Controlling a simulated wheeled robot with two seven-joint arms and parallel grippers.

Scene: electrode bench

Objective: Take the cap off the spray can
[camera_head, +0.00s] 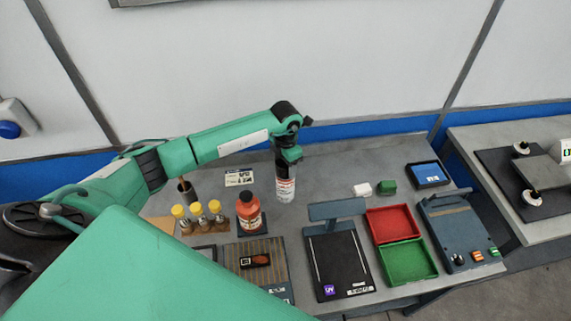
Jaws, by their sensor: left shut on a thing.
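The spray can (285,188) stands upright at the back middle of the grey bench. It has a pale body with red and dark print. My left gripper (286,164) comes down on it from above and is shut at the can's top. The cap is hidden by the gripper, so I cannot tell whether it is still seated on the can. My right gripper is not in view.
An orange bottle (248,212) and yellow-capped vials (197,211) stand left of the can. A dark stand (338,262), red tray (393,223), green tray (408,261) and blue-grey device (458,232) are to the right.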

